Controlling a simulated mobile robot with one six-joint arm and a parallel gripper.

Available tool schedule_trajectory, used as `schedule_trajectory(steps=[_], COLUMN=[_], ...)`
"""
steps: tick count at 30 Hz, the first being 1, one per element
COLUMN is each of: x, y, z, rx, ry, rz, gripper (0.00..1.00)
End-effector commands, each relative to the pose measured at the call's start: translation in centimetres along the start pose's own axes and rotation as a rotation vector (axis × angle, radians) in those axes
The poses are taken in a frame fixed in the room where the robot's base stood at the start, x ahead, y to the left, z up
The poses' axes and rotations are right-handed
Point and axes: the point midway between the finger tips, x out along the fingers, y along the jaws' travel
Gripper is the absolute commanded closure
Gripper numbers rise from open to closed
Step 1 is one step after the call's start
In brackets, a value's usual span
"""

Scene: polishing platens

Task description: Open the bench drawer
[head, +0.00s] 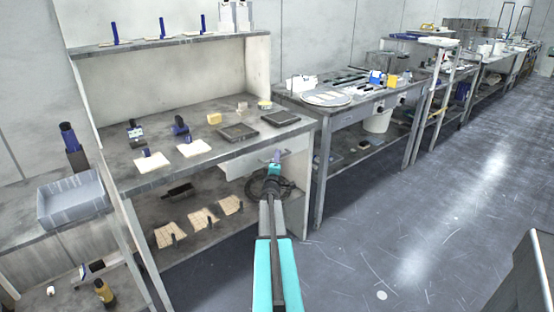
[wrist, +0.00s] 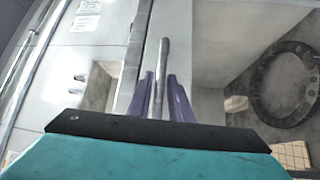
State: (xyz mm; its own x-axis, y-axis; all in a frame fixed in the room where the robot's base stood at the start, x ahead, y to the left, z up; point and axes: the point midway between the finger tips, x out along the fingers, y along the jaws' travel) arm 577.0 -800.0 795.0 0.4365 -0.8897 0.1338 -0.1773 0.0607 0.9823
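The bench drawer has a pale front (head: 240,167) under the right part of the bench top in the head view, partly hidden by my arm. It looks closed or nearly closed; I cannot tell exactly. In the wrist view its metal bar handle (wrist: 163,58) runs up the picture between the two purple fingers of my gripper (wrist: 161,82). One finger is on each side of the bar, with thin gaps showing, so the gripper looks open around it. In the head view my gripper (head: 276,158) is at the drawer front, its fingertips small.
The bench top (head: 165,120) holds dark plates, white pads and blue-handled tools. A dark ring (wrist: 287,83) lies on the lower shelf beneath the drawer, beside tan pads (head: 203,217). A second bench (head: 340,112) stands to the right. The floor (head: 390,220) in front is clear.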

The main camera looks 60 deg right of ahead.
Motion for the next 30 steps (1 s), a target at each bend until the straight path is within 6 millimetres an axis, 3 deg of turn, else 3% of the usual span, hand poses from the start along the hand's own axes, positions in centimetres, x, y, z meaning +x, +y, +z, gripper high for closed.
schedule_trajectory(steps=[6, 10, 22, 30], x=[0.0, 0.0, -0.3, -2.0], y=[0.0, 0.0, 0.0, 0.1], z=[0.0, 0.0, -0.1, -0.5], rx=[0.0, 0.0, 0.0, 0.003], ry=[0.0, 0.0, 0.002, 0.019], rz=[0.0, 0.0, -0.001, -0.004], gripper=[0.82, 1.0, 1.0, 1.0])
